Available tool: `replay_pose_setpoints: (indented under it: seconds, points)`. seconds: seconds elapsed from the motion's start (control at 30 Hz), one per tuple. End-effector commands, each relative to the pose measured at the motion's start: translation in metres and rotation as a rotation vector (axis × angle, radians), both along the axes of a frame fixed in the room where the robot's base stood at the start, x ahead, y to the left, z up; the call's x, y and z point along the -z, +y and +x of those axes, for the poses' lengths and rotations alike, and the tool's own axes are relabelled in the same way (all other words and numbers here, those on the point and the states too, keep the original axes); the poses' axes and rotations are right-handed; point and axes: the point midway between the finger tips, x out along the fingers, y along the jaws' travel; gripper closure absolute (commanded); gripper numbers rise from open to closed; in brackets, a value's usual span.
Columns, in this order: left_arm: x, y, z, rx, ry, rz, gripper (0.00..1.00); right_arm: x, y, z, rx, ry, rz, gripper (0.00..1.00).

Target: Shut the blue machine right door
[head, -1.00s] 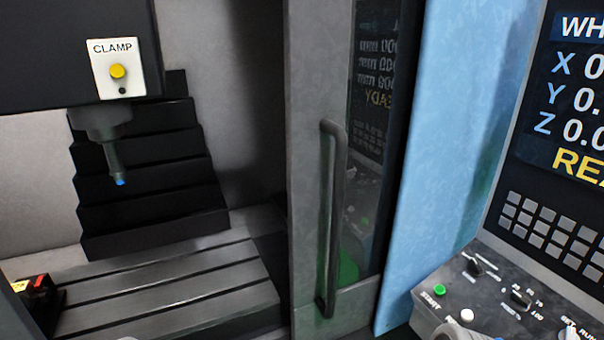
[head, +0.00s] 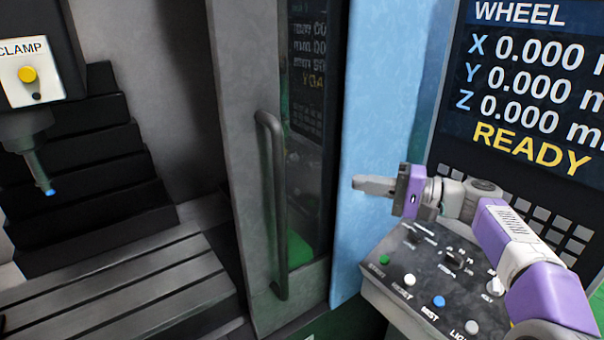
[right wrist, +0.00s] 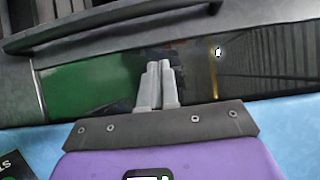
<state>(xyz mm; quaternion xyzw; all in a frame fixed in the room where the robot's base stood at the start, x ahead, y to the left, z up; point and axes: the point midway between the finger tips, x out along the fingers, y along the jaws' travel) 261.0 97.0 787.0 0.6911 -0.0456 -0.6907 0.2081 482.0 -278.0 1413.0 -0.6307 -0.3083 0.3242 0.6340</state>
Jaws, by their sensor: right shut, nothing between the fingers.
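The right door (head: 238,130) of the blue machine is a grey sliding panel with a dark window (head: 305,130). It stands open at the right of the machine's opening, next to the blue frame (head: 385,130). Its long dark vertical handle (head: 277,205) is on the door's left part; it also shows across the top of the right wrist view (right wrist: 110,18). My right gripper (head: 356,184) is shut and empty, in front of the blue frame, to the right of the handle and apart from it. Its fingers (right wrist: 157,75) point towards the door window. My left gripper is out of view.
The control panel with its screen (head: 530,80) and button console (head: 410,275) stands at the right, close under my right arm. Inside the open machine are a slotted table (head: 130,280), a spindle head (head: 30,135) and a CLAMP button plate (head: 27,75). The opening left of the door is clear.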

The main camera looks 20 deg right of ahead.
Motion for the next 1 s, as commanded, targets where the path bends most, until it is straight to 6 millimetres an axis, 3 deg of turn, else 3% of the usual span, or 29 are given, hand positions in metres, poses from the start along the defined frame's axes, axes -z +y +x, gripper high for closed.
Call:
replay_pose_setpoints:
  seconds: [0.17, 0.6, 0.8, 1.0]
  points:
    - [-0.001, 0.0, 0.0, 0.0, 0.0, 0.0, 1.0, -0.012, 0.01, 0.001, -0.014, -0.028, 0.007, 1.0]
    - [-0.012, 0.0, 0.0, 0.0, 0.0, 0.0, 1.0, -0.011, 0.083, 0.055, -0.015, -0.023, 0.007, 1.0]
    - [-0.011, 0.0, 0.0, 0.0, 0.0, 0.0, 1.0, -0.01, 0.11, 0.049, -0.011, -0.023, 0.006, 1.0]
    - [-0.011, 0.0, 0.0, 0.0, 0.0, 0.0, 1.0, -0.01, 0.12, 0.048, -0.01, -0.023, 0.006, 1.0]
